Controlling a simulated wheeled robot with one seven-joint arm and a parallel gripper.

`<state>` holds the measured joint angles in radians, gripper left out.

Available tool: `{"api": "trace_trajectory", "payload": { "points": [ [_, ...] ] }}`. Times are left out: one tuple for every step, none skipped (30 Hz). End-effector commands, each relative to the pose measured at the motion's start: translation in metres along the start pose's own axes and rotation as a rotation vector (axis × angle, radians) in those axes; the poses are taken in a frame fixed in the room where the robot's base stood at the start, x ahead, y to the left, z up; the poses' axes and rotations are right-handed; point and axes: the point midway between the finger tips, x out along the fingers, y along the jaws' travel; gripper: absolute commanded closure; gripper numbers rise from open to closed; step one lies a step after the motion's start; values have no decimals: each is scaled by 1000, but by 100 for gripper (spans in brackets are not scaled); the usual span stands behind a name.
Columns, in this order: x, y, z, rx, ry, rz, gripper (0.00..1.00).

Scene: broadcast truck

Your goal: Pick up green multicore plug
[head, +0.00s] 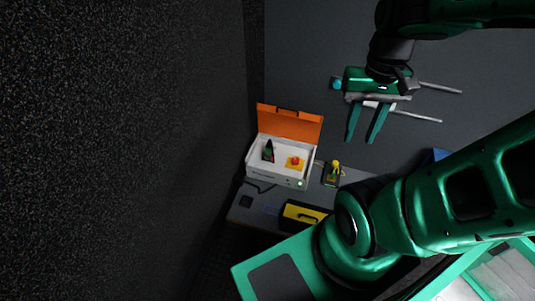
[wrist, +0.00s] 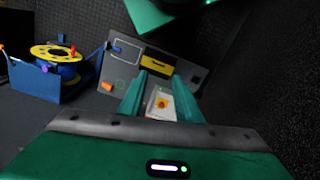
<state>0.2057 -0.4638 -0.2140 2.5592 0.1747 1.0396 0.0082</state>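An open white box (head: 277,177) with a raised orange lid (head: 290,122) stands on a grey bench. In its left part is a small dark piece with some green (head: 268,151), which may be the green multicore plug; it is too small to be sure. A red and yellow piece (head: 294,162) sits to its right in the box, and also shows in the wrist view (wrist: 162,103). My gripper (head: 362,139) is open and empty, apart from the box, above and to its right in the head view. In the wrist view the box shows between its fingers (wrist: 160,104).
A dark block with a yellow top (head: 333,174) stands right of the box. A yellow case (head: 303,216) lies in front of it. In the wrist view, a yellow cable reel (wrist: 56,53) sits in a blue holder on the left. A dark wall (head: 120,150) fills the left side.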

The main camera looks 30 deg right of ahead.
Motion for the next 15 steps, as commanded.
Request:
{"api": "trace_trajectory", "payload": {
  "points": [
    [0,0,0,0,-1,0,69],
    [0,0,0,0,-1,0,69],
    [0,0,0,0,0,0,69],
    [0,0,0,0,0,0,69],
    [0,0,0,0,0,0,69],
    [0,0,0,0,0,0,69],
    [0,0,0,0,0,0,69],
    [0,0,0,0,0,0,67],
    [0,0,0,0,0,0,57],
    [-3,3,5,-2,6,-3,50],
    [-5,6,8,-4,12,-6,49],
    [-6,6,5,-6,16,-4,49],
    [-6,5,1,-9,18,-2,49],
    [-7,4,-5,-14,21,1,49],
    [-7,2,-15,-23,25,7,49]
  ]
}}
